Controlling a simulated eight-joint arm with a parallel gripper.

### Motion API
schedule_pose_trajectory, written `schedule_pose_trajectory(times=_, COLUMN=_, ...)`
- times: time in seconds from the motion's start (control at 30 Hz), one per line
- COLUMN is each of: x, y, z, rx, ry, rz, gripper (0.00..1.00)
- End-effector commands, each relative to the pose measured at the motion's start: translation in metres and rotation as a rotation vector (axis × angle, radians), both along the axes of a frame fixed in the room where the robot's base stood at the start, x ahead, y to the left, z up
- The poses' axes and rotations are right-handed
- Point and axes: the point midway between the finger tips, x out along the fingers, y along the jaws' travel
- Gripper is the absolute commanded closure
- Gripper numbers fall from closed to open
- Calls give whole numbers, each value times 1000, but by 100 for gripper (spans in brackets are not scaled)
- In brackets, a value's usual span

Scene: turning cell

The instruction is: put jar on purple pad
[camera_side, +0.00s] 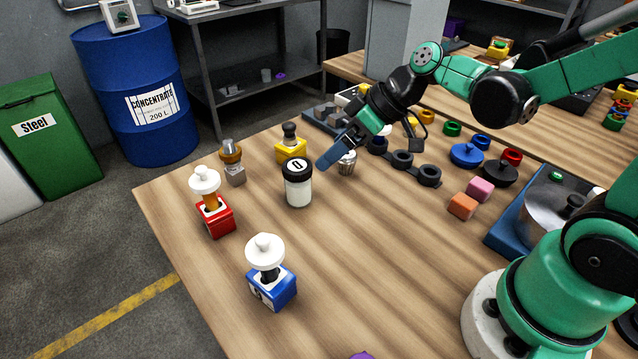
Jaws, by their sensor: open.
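My gripper (326,161) is above the table just right of the jar's lid, pointing down and left, apart from the jar as far as I can tell. Its blue fingers overlap in this view, so the gap between them is hidden; it is open with nothing seen in it. A purple thing (362,355) is cut off at the bottom edge; I cannot tell whether it is the purple pad.
A red block (216,222) and a blue block (272,290) with white-topped pegs stand left and in front of the jar. A yellow block (291,152) stands behind it. A small metal piece (347,163) is close by the fingers. The table's front middle is clear.

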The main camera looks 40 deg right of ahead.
Motion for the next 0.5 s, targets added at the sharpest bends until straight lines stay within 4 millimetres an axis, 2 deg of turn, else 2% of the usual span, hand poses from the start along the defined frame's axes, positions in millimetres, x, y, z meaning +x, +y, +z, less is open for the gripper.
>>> schedule_pose_trajectory(times=0.03, x=-11, y=1, z=5, rx=-34, ry=24, rz=-57, gripper=4)
schedule_pose_trajectory(times=0.2, x=-39, y=-9, z=17, rx=-132, ry=49, rz=-282, gripper=4)
schedule_pose_trajectory(times=0.4, x=-57, y=-19, z=25, rx=-184, ry=9, rz=-440, gripper=4)
schedule_pose_trajectory(times=0.5, x=-60, y=-21, z=27, rx=-190, ry=-3, rz=-474, gripper=0)
